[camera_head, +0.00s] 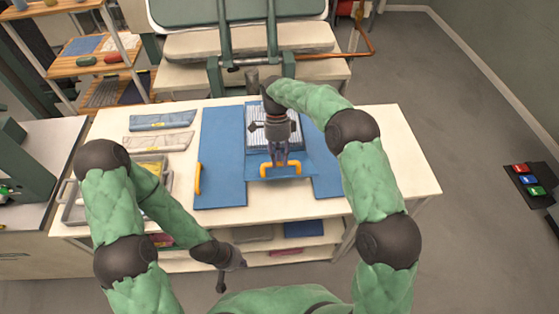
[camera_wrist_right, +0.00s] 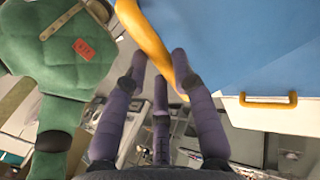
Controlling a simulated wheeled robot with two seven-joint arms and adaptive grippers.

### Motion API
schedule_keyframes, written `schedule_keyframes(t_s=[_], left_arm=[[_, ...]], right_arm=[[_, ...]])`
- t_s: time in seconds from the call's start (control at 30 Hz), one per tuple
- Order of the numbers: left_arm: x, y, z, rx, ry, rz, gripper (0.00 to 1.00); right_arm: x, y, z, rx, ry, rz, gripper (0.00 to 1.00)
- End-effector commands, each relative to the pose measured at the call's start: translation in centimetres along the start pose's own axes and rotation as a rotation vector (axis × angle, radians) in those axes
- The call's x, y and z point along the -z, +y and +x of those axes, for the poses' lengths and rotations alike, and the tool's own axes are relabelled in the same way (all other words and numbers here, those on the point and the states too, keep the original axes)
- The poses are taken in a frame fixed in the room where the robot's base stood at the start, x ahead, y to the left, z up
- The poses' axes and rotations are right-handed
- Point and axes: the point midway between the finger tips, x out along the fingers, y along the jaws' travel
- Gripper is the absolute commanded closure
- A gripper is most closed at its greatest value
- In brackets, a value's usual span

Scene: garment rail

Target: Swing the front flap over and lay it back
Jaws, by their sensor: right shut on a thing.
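The blue folding board lies on the white table (camera_head: 400,165), with its left panel (camera_head: 222,140) flat. A grey striped garment (camera_head: 259,138) lies on the middle of the board, partly hidden by my right arm. The blue front flap (camera_head: 300,168) appears raised at the near side, with a yellow handle (camera_head: 281,169). My right gripper (camera_head: 280,158) is shut on this handle; the wrist view shows the handle (camera_wrist_right: 147,38) between the fingers (camera_wrist_right: 160,65). My left gripper (camera_head: 222,278) hangs low before the table's front edge; its fingers are too small to read.
A second yellow handle (camera_head: 198,178) is on the left panel's edge. Folded garments (camera_head: 160,121) and a grey tray (camera_head: 75,210) sit at the table's left. A rail (camera_head: 300,60) stands behind. The table's right end is clear.

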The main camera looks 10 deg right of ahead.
Motion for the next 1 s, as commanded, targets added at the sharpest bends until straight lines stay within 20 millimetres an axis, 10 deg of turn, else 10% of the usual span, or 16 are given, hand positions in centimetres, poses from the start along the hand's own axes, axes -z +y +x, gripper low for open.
schedule_keyframes(t_s=[0.27,0.3,0.37,1.0], left_arm=[[0.0,-0.03,0.1,0.0,0.0,0.0,1.0],[0.0,-0.03,0.1,0.0,0.0,0.0,1.0],[0.0,-0.03,0.09,0.0,0.0,0.0,1.0],[0.01,-0.01,0.04,0.0,0.0,0.0,1.0]], right_arm=[[0.17,-0.6,0.24,0.016,0.001,0.001,1.0],[0.17,-0.6,0.25,0.016,0.001,0.001,0.65],[0.17,-0.61,0.26,0.016,0.001,0.001,0.49],[0.03,-0.38,-0.64,0.013,-0.001,0.001,0.49]])
